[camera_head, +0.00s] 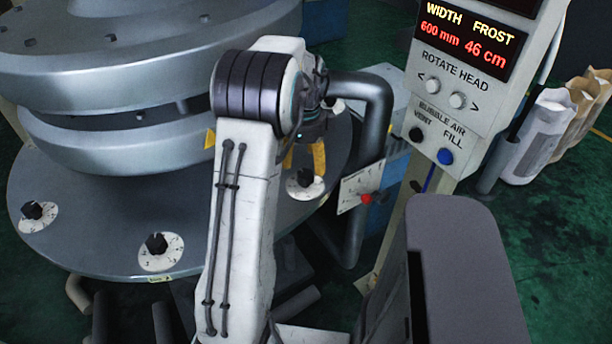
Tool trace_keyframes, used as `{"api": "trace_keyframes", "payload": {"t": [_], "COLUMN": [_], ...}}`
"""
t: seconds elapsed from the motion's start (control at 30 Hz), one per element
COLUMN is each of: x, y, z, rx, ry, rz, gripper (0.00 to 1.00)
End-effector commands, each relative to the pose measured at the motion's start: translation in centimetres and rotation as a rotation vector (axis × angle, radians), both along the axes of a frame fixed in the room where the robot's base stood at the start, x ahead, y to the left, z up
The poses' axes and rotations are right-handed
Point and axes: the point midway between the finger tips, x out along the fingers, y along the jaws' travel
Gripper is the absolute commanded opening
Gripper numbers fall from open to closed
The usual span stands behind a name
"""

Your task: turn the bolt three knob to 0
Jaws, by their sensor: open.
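Several black knobs on round white dials sit on the rim of the grey round base plate (100,250). One knob (37,211) is at the far left, one (157,244) at the front, and one (305,178) lies right of my arm. A small tag under the front dial is too small to read, so I cannot tell which knob is bolt three. My gripper (303,164), with yellow-orange fingers, is open and points down just above the right knob. It partly hides that dial, and I cannot tell whether it touches the knob. Dial readings are too small to read.
A large grey metal drum (130,75) rises behind the dials. A thick dark pipe (376,130) and a small panel with a red knob (366,198) stand close right of my gripper. A control panel (460,95) is farther right, with paper sacks (540,135) beyond.

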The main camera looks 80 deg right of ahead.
Motion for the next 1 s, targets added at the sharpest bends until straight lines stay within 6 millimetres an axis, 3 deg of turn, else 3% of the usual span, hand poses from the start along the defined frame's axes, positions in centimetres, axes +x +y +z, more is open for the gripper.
{"api": "trace_keyframes", "payload": {"t": [0.2,0.43,0.93,1.0], "x": [0.0,0.0,0.0,0.0], "y": [0.0,-0.1,-0.1,-0.1], "z": [-3.0,-5.1,-5.9,-5.9], "rx": [0.005,0.004,0.001,0.001], "ry": [-0.001,-0.001,0.0,0.0], "rz": [0.001,0.002,0.002,0.002], "gripper": [0.67,0.67,0.67,0.61]}}
